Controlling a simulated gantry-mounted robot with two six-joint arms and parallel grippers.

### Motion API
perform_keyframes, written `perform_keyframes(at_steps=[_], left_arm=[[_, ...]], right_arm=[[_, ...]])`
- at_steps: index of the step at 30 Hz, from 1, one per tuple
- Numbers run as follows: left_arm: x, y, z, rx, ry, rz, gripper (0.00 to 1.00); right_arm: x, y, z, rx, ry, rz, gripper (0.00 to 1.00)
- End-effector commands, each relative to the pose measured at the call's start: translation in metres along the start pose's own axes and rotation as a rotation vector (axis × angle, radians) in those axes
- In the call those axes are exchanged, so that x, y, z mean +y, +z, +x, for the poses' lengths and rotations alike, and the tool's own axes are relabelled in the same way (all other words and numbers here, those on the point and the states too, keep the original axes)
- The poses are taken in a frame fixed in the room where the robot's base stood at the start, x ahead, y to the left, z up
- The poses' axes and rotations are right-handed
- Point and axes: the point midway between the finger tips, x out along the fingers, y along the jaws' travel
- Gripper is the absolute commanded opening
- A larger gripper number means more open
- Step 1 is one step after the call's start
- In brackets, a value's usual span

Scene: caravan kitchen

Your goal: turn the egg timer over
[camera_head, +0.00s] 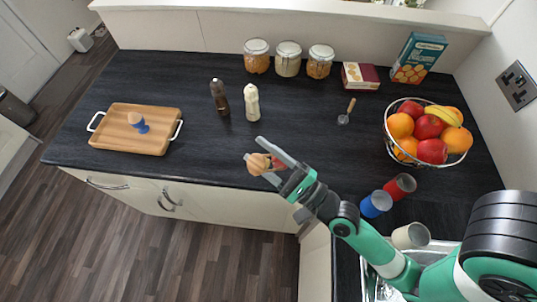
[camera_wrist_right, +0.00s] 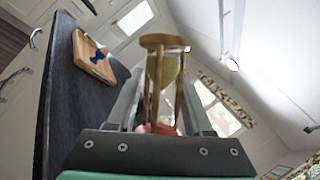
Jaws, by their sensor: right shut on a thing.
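The egg timer (camera_head: 258,163) is a small hourglass with a wooden frame. My right gripper (camera_head: 267,160) is shut on it near the front edge of the dark counter, and it appears held clear of the surface. In the right wrist view the timer (camera_wrist_right: 165,75) stands out between the two fingers (camera_wrist_right: 160,105), with a wooden end disc at its far end and pale glass between the posts. It looks tipped onto its side relative to the counter. Its near end is partly hidden by the gripper. My left gripper is in neither view.
Two mills (camera_head: 219,97) (camera_head: 252,103) stand behind the gripper. Jars (camera_head: 288,59) line the back. A fruit basket (camera_head: 430,133) and cups (camera_head: 376,204) are right. The counter's left-centre is clear.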

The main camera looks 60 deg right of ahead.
Motion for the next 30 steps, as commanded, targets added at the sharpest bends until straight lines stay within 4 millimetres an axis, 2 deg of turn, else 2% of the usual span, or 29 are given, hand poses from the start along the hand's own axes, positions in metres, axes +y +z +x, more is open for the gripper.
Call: perform_keyframes(at_steps=[3, 6, 12, 16, 30], left_arm=[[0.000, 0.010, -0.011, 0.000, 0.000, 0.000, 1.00], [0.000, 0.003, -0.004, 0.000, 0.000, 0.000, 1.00], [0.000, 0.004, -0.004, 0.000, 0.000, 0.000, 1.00], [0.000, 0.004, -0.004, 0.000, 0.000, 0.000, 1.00], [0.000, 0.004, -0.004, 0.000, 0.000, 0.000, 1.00]], right_arm=[[0.006, 0.003, 0.002, -0.058, -0.050, 0.272, 0.00], [0.000, 0.010, 0.005, -0.078, -0.079, 0.506, 0.00], [0.000, 0.012, 0.006, -0.098, -0.113, 0.790, 0.00], [0.000, 0.012, 0.006, -0.100, -0.120, 0.838, 0.00], [0.000, 0.012, 0.006, -0.100, -0.120, 0.835, 0.00]])
